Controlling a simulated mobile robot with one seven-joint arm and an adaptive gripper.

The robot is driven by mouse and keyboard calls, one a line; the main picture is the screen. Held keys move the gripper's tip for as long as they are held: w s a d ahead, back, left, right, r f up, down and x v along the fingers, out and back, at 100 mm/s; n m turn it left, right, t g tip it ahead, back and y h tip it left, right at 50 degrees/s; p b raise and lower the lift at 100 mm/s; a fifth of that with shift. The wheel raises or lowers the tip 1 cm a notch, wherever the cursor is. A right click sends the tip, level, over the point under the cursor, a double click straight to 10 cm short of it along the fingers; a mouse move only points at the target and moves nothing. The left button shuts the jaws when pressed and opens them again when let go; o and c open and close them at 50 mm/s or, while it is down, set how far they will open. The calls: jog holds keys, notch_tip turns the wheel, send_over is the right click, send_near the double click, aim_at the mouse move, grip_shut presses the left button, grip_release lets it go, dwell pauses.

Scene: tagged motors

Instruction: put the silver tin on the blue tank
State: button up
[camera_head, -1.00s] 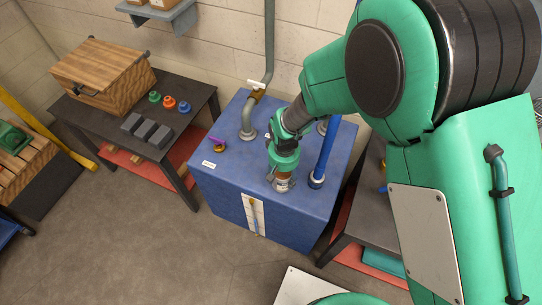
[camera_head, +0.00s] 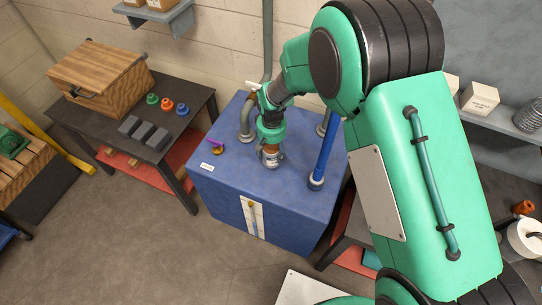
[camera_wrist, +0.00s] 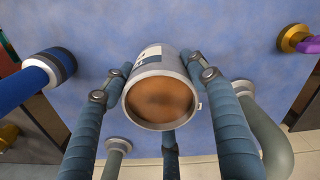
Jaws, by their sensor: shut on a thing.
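The silver tin (camera_head: 270,160) has a pale label and a brown end inside a metal rim. It is over the top of the blue tank (camera_head: 232,178), near the middle, left of the blue pipe (camera_head: 325,150). I cannot tell if its base touches the tank. My gripper (camera_head: 270,147) points down onto the tin. In the wrist view, the tin (camera_wrist: 160,101) sits between the fingers of my gripper (camera_wrist: 160,78), which are shut on its sides. The tank top (camera_wrist: 225,60) fills the background there.
A grey pipe (camera_head: 246,122) rises behind the tin, and a purple-handled brass valve (camera_head: 216,146) stands on the tank's left. A dark table (camera_head: 85,118) with a wooden box (camera_head: 100,80) stands further left.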

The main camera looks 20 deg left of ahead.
jog(key=shift+w+a, duration=0.3)
jog(key=shift+f+b, duration=0.4)
jog(key=shift+f, duration=1.4)
jog(key=shift+f, duration=0.1)
jog(key=o, duration=1.6)
jog(key=shift+c, duration=0.2)
notch_tip(320, 180, up, 12)
jog(key=shift+r+p, duration=0.1)
jog(key=shift+p, duration=0.7)
